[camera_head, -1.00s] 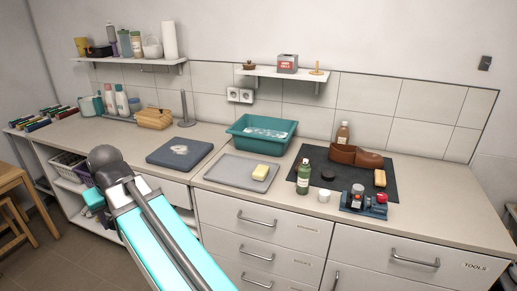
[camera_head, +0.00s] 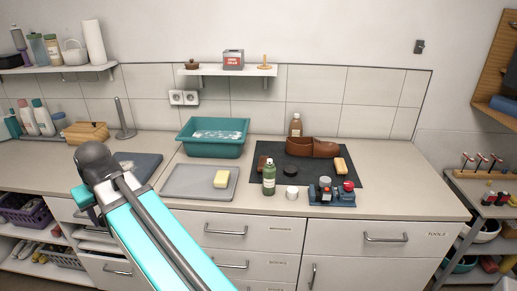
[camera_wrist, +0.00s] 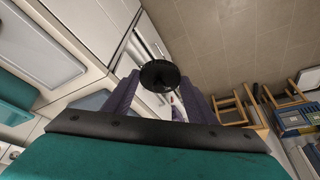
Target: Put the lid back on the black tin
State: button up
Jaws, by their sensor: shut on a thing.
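My gripper (camera_wrist: 159,88) is shut on a black round lid (camera_wrist: 159,74), held between its two purple fingers in the wrist view. Below the lid there are only the drawer fronts and floor. The black tin (camera_head: 292,170) is a small dark round shape on the dark mat (camera_head: 338,178) in the head view. It sits behind the green bottle and white jar; its inside is too small to make out. My arm is at the left of the head view, well apart from the tin, and its fingers are hidden there.
Around the tin stand a green bottle (camera_head: 269,178), a white jar (camera_head: 292,193), brown shoes (camera_head: 312,147), a brown bottle (camera_head: 295,126) and a blue rack (camera_head: 331,193). A grey tray (camera_head: 190,181) and a teal basin (camera_head: 198,147) lie left. The right counter end is clear.

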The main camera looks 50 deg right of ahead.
jog(key=shift+a, duration=0.25)
jog(key=shift+d, duration=0.1)
jog(key=shift+w+d, duration=0.25)
jog(key=shift+d, duration=0.05)
jog(key=d+m+p, duration=0.2)
jog(key=d, duration=3.3)
jog(key=s+d+f, duration=0.1)
jog(key=s+d, duration=0.5)
jog(key=d, duration=0.4)
jog(key=s+d+f+m+h+p, duration=0.1)
jog(key=s+d, duration=0.6)
jog(key=d, duration=0.4)
jog(key=s+d+f+m, duration=0.1)
jog(key=s+d, duration=0.6)
jog(key=d, duration=0.4)
jog(key=shift+s+d+h+p, duration=0.15)
jog(key=shift+d+h+p, duration=0.1)
jog(key=shift+h+p, duration=0.1)
jog(key=shift+f, duration=0.25)
